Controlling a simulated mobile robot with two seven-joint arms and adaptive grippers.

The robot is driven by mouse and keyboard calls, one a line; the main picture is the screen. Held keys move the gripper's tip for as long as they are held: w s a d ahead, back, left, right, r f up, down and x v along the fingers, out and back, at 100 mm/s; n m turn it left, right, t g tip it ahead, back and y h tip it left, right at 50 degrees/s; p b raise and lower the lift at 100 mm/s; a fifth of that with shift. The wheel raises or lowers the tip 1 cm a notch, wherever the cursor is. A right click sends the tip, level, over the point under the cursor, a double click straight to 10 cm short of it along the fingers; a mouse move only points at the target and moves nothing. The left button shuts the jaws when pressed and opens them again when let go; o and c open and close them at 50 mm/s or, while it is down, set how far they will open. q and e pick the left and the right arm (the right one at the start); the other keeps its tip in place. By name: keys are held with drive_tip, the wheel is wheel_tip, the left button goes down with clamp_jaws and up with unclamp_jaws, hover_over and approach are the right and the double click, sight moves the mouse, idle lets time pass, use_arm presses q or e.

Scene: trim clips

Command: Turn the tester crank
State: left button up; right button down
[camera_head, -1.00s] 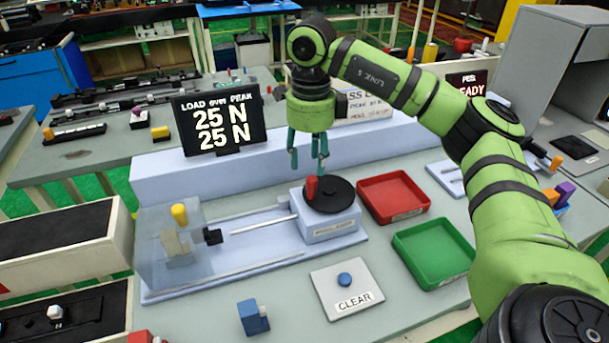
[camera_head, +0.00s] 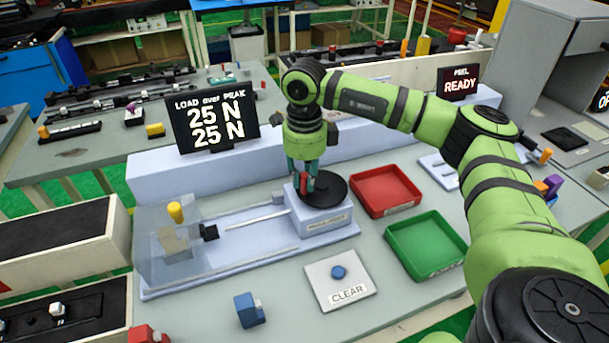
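The tester crank is a black disc (camera_head: 327,188) with an upright red handle (camera_head: 303,184), on a pale blue block at the right end of the tester. My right gripper (camera_head: 302,178) points down over the disc. Its teal fingers are at the upper part of the red handle, one on either side, and look apart. Whether they touch the handle I cannot tell. The load display (camera_head: 215,118) behind reads 25 N over 25 N. A clear guard (camera_head: 165,248) with a yellow knob (camera_head: 176,212) covers the tester's left end. My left gripper is not in view.
A red tray (camera_head: 386,190) and a green tray (camera_head: 427,246) lie right of the crank. A CLEAR button plate (camera_head: 342,290) and a blue block (camera_head: 249,310) are in front. A READY screen (camera_head: 459,83) stands behind my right arm.

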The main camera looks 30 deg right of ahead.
drive_tip(key=shift+f+b, duration=0.1)
drive_tip(key=shift+b, duration=0.2)
drive_tip(key=shift+w+m, duration=0.1)
drive_tip(key=shift+m, duration=0.2)
drive_tip(key=c, duration=1.1)
unclamp_jaws()
drive_tip(key=shift+r, duration=0.25)
wheel_tip(320, 180, up, 12)
